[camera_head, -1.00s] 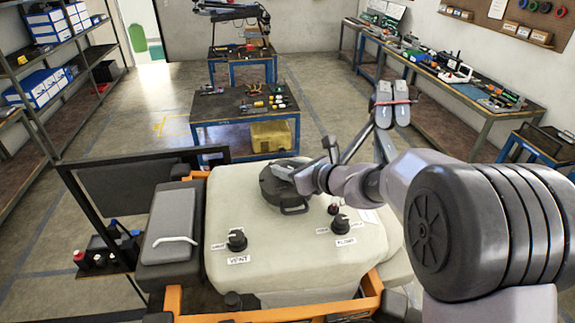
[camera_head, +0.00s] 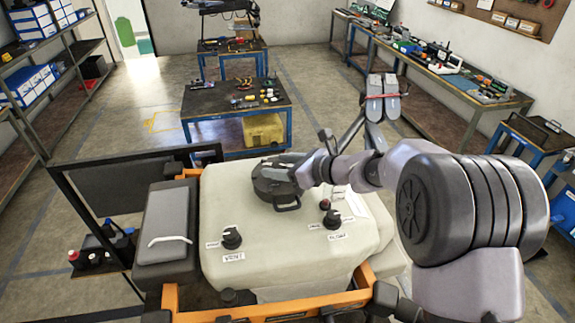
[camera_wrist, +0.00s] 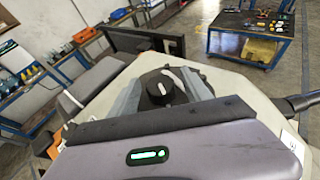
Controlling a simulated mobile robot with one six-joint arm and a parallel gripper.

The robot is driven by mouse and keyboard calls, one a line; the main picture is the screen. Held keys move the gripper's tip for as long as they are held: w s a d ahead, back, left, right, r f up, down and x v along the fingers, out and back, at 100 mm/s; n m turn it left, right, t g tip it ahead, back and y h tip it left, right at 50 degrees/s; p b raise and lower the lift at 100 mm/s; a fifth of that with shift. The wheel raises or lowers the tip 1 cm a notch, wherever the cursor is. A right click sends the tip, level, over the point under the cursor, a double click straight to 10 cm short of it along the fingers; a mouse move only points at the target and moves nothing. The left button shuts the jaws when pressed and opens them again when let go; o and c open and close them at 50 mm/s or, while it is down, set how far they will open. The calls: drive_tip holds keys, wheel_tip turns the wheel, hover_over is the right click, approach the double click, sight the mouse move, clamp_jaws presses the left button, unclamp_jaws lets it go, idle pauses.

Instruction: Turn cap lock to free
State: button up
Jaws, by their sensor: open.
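The cream tank (camera_head: 240,200) has a large round black cap (camera_head: 283,202) with a loop handle on its top. My gripper (camera_head: 303,172) reaches in from the right, low over the cap, and hides part of it. In the wrist view a black round knob (camera_wrist: 158,88) with a white pointer mark shows ahead of my gripper. The grey fingers (camera_wrist: 160,84) are open, one on each side of this knob. I cannot tell whether they touch it. The cap lock's labels are not readable.
A black knob labelled VENT (camera_head: 231,238) stands at the front left of the tank, and another labelled knob (camera_head: 332,220) at the front right, near a small red-topped part (camera_head: 325,204). An orange frame (camera_head: 270,312) surrounds the tank. A blue-legged table (camera_head: 240,112) with tools stands behind.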

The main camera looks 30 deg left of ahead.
drive_tip(key=b+v, duration=0.3)
drive_tip(key=v, duration=1.4)
drive_tip(key=shift+w+d+r, duration=0.1)
